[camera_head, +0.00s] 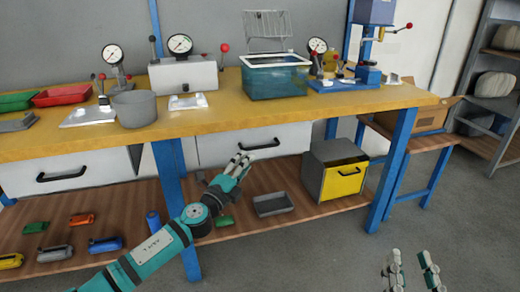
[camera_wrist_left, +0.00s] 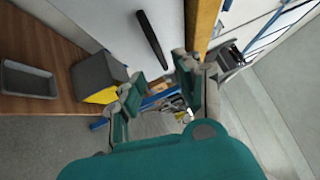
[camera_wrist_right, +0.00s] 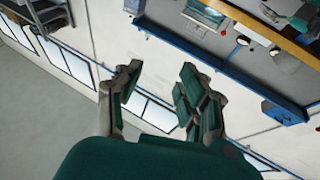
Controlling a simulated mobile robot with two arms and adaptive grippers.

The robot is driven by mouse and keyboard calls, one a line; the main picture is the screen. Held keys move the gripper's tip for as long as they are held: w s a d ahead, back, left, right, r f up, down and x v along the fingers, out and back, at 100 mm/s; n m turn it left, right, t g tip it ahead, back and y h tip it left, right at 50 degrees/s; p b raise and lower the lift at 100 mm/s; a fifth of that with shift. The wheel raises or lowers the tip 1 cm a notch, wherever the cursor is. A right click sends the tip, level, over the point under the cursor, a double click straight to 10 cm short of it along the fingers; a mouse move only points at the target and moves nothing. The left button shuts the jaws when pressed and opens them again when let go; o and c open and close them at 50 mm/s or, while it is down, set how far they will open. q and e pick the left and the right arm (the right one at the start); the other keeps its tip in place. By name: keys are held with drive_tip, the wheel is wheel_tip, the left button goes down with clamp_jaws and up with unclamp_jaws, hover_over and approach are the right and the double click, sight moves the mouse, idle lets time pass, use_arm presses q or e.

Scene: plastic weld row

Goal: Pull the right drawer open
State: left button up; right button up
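The right drawer (camera_head: 215,148) is a white front under the yellow bench top, with a black bar handle (camera_head: 264,144); it looks shut. My left gripper (camera_head: 240,164) is in front of this drawer, just left of and below the handle. In the left wrist view the black handle (camera_wrist_left: 152,40) lies beyond the gap between the fingers, apart from them. My left gripper (camera_wrist_left: 158,88) is open and empty. My right gripper (camera_head: 411,270) is open and empty over the floor at lower right, far from the drawer; it also shows open in the right wrist view (camera_wrist_right: 158,88).
A left drawer (camera_head: 90,172) has its own black handle. A blue bench leg (camera_head: 168,165) stands left of my left gripper. The lower shelf holds a grey tray (camera_head: 273,205) and a grey box with a yellow front (camera_head: 343,181). The floor at right is clear.

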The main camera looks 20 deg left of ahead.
sight(259, 148)
use_arm(q)
drive_tip(key=b+x, duration=0.1)
drive_tip(key=x, duration=0.7)
drive_tip(key=shift+w+d+b, duration=0.1)
drive_tip(key=shift+w+b, duration=0.05)
drive_tip(key=shift+b, duration=0.25)
drive_tip(key=shift+w, duration=0.25)
use_arm(e)
drive_tip(key=s+r+t+y, duration=0.1)
drive_tip(key=s+r+t, duration=0.4)
drive_tip(key=r, duration=0.1)
drive_tip(key=shift+d+r+y, duration=0.15)
drive_tip(key=shift+r+y, duration=0.1)
drive_tip(key=shift+y, duration=0.15)
use_arm(q)
clamp_jaws()
